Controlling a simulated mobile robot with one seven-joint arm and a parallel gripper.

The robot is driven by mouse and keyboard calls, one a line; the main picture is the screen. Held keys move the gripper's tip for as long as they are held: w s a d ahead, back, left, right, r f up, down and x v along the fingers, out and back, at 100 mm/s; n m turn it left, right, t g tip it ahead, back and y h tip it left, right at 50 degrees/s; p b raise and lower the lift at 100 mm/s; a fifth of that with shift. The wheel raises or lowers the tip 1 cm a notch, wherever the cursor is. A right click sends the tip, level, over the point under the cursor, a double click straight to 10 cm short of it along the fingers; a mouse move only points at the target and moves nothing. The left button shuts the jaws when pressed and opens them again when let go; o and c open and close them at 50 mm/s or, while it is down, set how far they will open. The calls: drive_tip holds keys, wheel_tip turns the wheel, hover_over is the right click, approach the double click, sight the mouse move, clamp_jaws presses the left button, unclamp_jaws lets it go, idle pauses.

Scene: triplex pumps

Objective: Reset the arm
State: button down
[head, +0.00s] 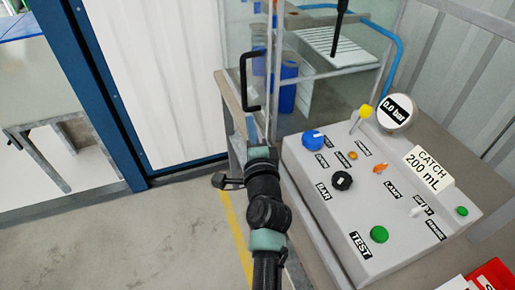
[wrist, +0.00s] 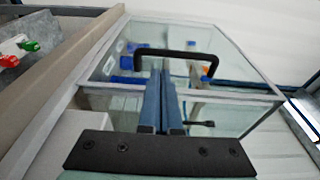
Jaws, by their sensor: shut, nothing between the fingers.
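My arm reaches forward from the bottom of the head view, left of the grey control panel (head: 400,225). My gripper (head: 251,120) is at its far end, close to the black handle (head: 247,85) of a clear-walled cabinet. In the wrist view the two blue fingers of my gripper (wrist: 160,75) lie together, shut with nothing between them. The black handle (wrist: 178,53) shows just beyond the fingertips there. I cannot tell whether the fingers touch it.
The panel carries a gauge (head: 397,112) reading 0.0 bar, a "CATCH 200 mL" display (head: 428,168), a yellow-tipped lever (head: 361,115), knobs and green buttons. Blue containers (head: 287,88) stand behind the clear wall. A blue door frame (head: 95,90) stands at left. The floor (head: 150,240) at left is clear.

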drive_tip(key=s, duration=0.5)
drive_tip(key=shift+s+d+f, duration=0.25)
drive_tip(key=shift+d+f, duration=0.1)
wheel_tip(320, 180, up, 27)
drive_tip(key=s+a+n+t+p, duration=0.2)
drive_tip(key=n+t+p, duration=0.15)
drive_tip(key=n, duration=0.55)
drive_tip(key=s+r+n+t+h+p, duration=0.1)
drive_tip(key=s+r+n+t, duration=0.2)
drive_tip(key=s+r, duration=0.5)
drive_tip(key=s+r+n+t+h+p, duration=0.1)
drive_tip(key=s+r+n+t, duration=0.2)
drive_tip(key=s+r, duration=0.5)
wheel_tip(320, 180, up, 8)
drive_tip(key=shift+s+d+r+n, duration=0.15)
drive_tip(key=shift+s+d+n, duration=0.15)
drive_tip(key=shift+n, duration=0.5)
